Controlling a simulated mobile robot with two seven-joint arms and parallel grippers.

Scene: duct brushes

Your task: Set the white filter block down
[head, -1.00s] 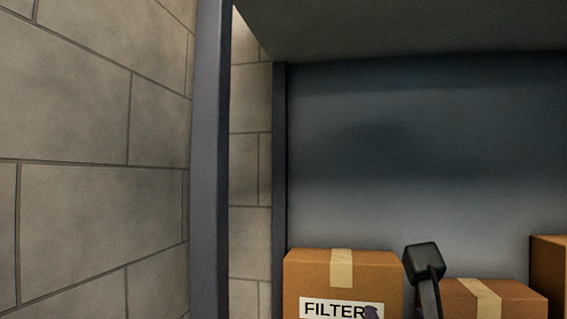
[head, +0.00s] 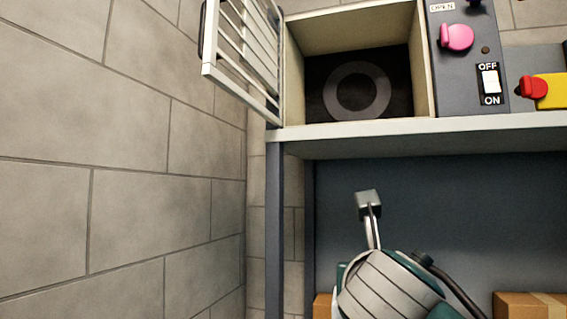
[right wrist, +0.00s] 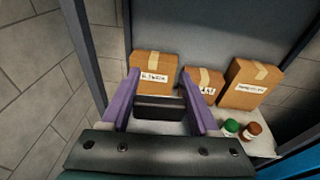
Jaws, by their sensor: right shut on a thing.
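In the right wrist view my right gripper (right wrist: 160,76), with two purple fingers, is shut on a block (right wrist: 160,108). The face of the block towards me looks dark, with a pale strip below it; I take it for the white filter block. It is held in front of the cartons, over the pale shelf (right wrist: 262,148); whether it touches the shelf I cannot tell. In the head view only part of my right arm shows at the bottom, and the gripper and block are hidden. My left gripper is in neither view.
Several cartons stand at the back of the shelf, among them a labelled one (right wrist: 152,72) and a taller one (right wrist: 251,84). A green-lidded jar (right wrist: 231,127) and a brown-lidded jar (right wrist: 253,130) stand right. Above, an open housing (head: 360,92) has a slatted door (head: 243,52) and a switch (head: 490,82).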

